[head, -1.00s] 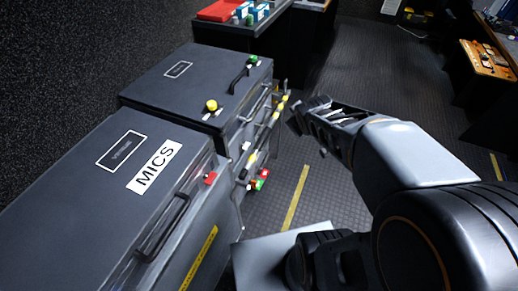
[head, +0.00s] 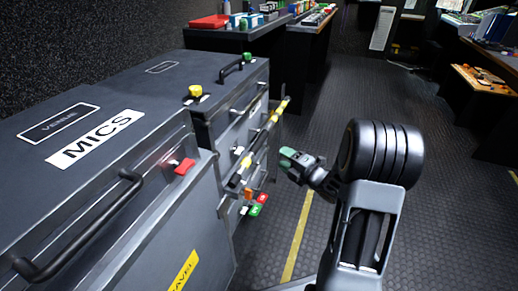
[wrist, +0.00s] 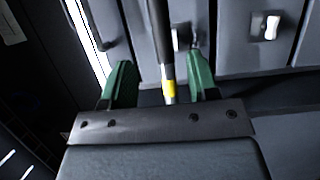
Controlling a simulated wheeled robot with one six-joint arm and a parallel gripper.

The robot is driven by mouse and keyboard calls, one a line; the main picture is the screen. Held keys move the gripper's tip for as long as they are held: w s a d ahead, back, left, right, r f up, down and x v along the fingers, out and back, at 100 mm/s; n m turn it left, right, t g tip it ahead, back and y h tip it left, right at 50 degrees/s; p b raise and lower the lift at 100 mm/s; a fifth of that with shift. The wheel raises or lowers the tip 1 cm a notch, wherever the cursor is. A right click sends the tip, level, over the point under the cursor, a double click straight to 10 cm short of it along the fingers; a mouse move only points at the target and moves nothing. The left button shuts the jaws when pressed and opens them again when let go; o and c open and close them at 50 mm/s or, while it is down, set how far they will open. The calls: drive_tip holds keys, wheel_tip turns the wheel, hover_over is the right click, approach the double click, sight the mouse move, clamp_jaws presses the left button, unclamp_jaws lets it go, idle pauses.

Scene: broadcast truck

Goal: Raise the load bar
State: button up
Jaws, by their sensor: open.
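The load bar (head: 263,138) is a long thin bar with yellow and dark bands. It runs along the front of the dark cases in the head view, with its far end higher in the picture. My gripper (head: 286,157) is to the right of the bar, apart from it in that view. In the wrist view my gripper (wrist: 163,88) is open, with green fingers on both sides.
The case marked MICS (head: 60,165) has a black handle (head: 95,220) and a red latch (head: 180,166). Red and green tags (head: 258,204) hang below the bar. A desk with small boxes (head: 262,32) stands behind. The floor (head: 365,100) to the right is open.

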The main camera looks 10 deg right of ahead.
sight(259, 143)
drive_tip(key=b+x, duration=0.2)
drive_tip(key=x, duration=1)
drive_tip(key=shift+w, duration=0.3)
clamp_jaws()
drive_tip(key=shift+a+r, duration=0.1)
